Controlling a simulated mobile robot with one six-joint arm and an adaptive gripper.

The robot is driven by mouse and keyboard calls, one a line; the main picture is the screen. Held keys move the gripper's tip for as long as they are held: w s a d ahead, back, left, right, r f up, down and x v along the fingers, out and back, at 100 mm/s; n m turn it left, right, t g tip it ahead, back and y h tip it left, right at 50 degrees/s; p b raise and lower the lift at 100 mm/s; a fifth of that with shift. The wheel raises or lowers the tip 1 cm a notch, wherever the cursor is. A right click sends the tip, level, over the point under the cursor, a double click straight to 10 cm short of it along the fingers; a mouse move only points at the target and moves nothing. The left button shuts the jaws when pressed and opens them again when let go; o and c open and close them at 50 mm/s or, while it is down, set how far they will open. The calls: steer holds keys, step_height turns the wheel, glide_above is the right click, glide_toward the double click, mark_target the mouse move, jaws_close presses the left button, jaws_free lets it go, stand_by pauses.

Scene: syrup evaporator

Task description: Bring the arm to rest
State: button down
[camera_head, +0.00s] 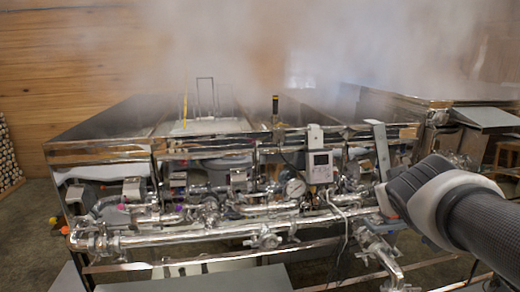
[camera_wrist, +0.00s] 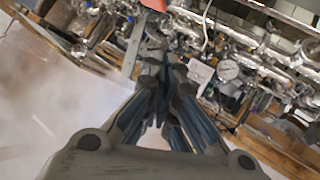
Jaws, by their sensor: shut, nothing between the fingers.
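My gripper (camera_wrist: 165,62) is shut and empty in the wrist view, its fingers converging near the middle. In the head view my arm (camera_head: 460,205) reaches in from the right edge, in front of the right end of the evaporator's pipework; the fingers cannot be made out there. The steel evaporator (camera_head: 85,128) fills the middle of the head view, with steam above it. In the wrist view the pipes appear tilted beyond the fingertips; I cannot tell whether the fingers touch anything.
A horizontal front pipe (camera_head: 200,238) runs across the evaporator near my arm. A white display box (camera_head: 320,167) and a round gauge (camera_head: 296,188) sit above it; the gauge also shows in the wrist view (camera_wrist: 228,70). Stacked logs (camera_head: 8,160) stand far left. Floor at left is clear.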

steer(key=s+a+f+g+y+b, duration=0.2)
steer(key=s+a+f, duration=0.5)
steer(key=s+f, duration=0.4)
steer(key=s+a+f+g+y+b, duration=0.2)
steer(key=s+a+f+g+b, duration=0.2)
steer(key=s+a+f, duration=0.3)
steer(key=s+f+b, duration=0.1)
steer(key=s+f, duration=0.4)
steer(key=s, duration=0.3)
steer(key=shift+s+f+g+y, duration=0.25)
steer(key=shift+s+g+y, duration=0.05)
steer(key=shift+s+y, duration=0.1)
